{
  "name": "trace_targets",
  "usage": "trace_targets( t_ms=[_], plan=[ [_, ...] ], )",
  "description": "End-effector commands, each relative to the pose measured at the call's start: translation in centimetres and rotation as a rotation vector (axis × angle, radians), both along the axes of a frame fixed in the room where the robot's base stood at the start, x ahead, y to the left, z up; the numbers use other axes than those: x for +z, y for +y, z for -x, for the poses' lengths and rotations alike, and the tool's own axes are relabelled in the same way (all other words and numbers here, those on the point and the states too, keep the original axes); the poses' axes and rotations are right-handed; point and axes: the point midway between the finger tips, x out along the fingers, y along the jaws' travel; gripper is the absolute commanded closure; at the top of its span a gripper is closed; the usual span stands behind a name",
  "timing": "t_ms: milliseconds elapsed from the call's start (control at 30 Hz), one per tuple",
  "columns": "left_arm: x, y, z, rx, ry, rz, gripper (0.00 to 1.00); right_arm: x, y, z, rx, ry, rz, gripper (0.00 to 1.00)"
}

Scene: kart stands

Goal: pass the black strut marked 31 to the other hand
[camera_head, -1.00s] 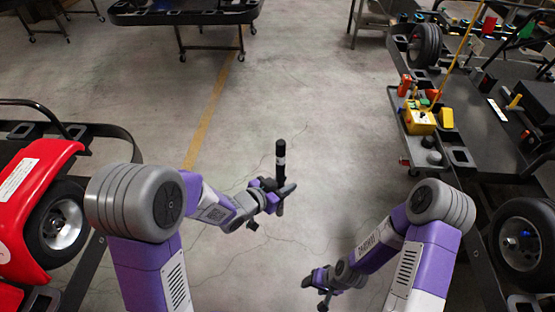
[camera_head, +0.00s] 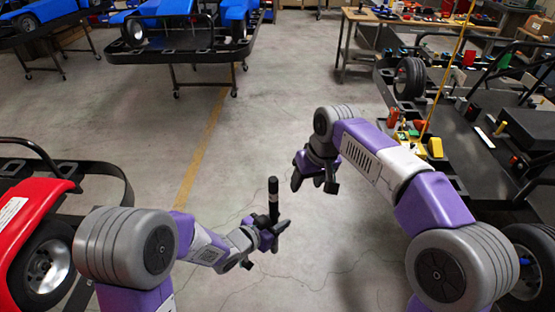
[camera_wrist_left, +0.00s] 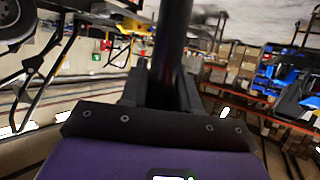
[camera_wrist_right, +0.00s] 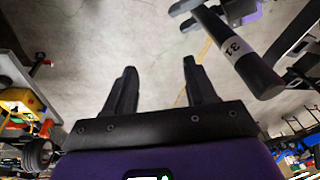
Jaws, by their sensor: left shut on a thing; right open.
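The black strut (camera_head: 273,196) stands roughly upright in my left gripper (camera_head: 272,229), which is shut on its lower part. In the left wrist view the strut (camera_wrist_left: 172,35) rises from between the fingers (camera_wrist_left: 160,92). In the right wrist view the strut (camera_wrist_right: 236,55) shows a white band marked 31, with its free end toward the camera. My right gripper (camera_head: 314,184) is above and to the right of the strut in the head view, open and empty. Its fingers (camera_wrist_right: 160,88) are apart from the strut, which lies to their upper right in the right wrist view.
A red kart (camera_head: 30,215) on a stand is at the left. A black kart stand (camera_head: 450,140) with a yellow box (camera_head: 434,147) is at the right. Another stand (camera_head: 200,52) with a blue kart is at the back. The floor between is clear.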

Motion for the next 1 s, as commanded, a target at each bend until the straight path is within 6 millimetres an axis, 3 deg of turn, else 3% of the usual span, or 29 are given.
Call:
trace_targets(
  t_ms=[33,133,233,400,567,1000],
  plan=[
    [0.1,0.0,0.0,0.000,-0.003,0.001,1.00,3.1,0.7,0.7,0.024,-0.025,0.006,0.44],
    [0.1,0.0,0.0,0.000,-0.003,0.001,1.00,7.2,2.5,2.5,0.077,-0.056,0.026,0.44],
    [0.1,0.0,0.0,0.000,-0.003,0.001,1.00,9.8,4.6,4.1,0.130,-0.085,0.044,0.44],
    [0.1,0.0,0.0,0.000,-0.003,0.001,1.00,11.6,6.8,5.6,0.180,-0.116,0.060,0.44],
    [0.1,0.0,0.0,0.000,-0.003,0.001,1.00,11.1,7.3,5.7,0.189,-0.121,0.064,0.44],
    [0.1,0.0,0.0,0.000,-0.003,0.001,1.00,3.5,8.6,3.8,0.190,-0.118,0.065,0.44]
  ],
)
